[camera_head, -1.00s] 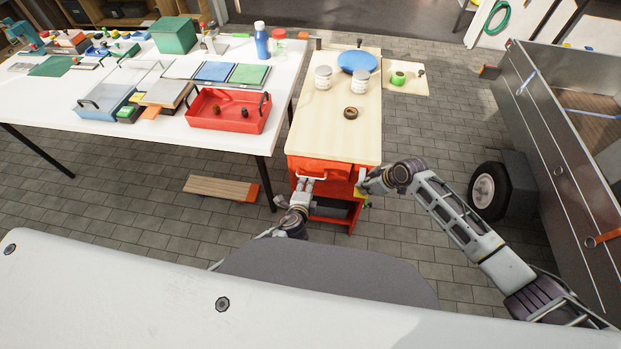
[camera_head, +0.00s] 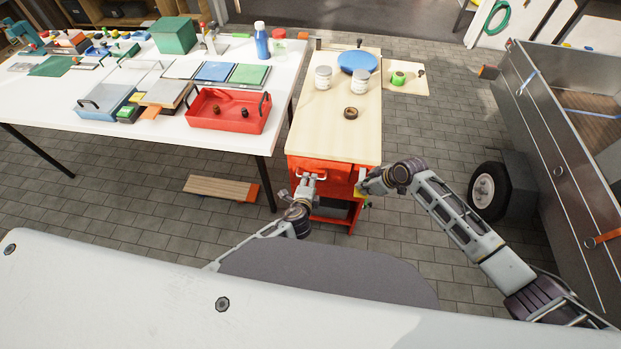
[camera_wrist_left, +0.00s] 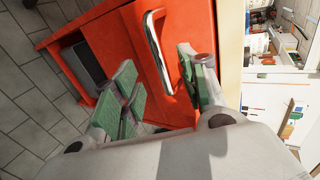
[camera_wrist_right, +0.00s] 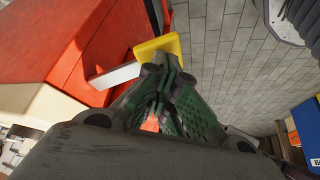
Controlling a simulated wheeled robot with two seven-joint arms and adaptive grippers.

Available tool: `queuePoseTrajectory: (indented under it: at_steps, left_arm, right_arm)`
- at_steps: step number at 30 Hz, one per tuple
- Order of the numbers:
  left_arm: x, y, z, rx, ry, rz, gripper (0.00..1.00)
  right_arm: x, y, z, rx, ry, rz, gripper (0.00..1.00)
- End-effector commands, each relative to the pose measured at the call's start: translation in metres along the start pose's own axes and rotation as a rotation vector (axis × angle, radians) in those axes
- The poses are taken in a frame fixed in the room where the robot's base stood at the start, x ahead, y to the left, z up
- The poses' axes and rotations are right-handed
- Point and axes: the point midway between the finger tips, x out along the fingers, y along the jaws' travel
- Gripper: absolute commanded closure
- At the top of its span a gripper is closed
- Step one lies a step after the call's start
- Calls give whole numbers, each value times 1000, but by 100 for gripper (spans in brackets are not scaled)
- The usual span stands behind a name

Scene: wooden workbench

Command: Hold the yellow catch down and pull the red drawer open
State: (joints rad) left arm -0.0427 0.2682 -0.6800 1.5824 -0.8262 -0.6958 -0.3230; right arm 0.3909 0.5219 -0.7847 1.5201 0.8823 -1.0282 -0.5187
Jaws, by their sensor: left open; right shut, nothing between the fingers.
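The red drawer (camera_head: 303,166) is at the front of the wooden-topped bench and its face fills much of the left wrist view (camera_wrist_left: 190,30). It looks closed. Its silver handle (camera_wrist_left: 157,52) lies between the fingers of my left gripper (camera_wrist_left: 160,85), which is open; I cannot tell whether they touch it. In the head view, my left gripper (camera_head: 306,180) is in front of the drawer. The yellow catch (camera_wrist_right: 158,46) is at the drawer's right side, beside a pale metal bar. My right gripper (camera_wrist_right: 170,75) is shut, with its fingertips against or just over the catch.
The wooden bench top (camera_head: 325,130) holds two white jars, a blue disc (camera_head: 357,62) and a brown ring (camera_head: 351,113). A white table (camera_head: 170,150) with a red tray stands to the left. A metal trailer with a wheel (camera_head: 488,189) stands to the right.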

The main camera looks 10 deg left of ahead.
Motion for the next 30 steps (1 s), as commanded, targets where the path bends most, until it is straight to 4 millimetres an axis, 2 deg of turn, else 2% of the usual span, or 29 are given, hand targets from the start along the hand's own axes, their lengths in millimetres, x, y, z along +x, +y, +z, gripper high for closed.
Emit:
queuePoseTrajectory:
  at_steps: [15,30]
  left_arm:
    - [44,-1,2,1,-3,-1,57]
    - [50,0,2,1,-2,0,57]
  right_arm:
    - [0,0,0,0,-1,0,100]
    - [0,0,0,0,-1,0,100]
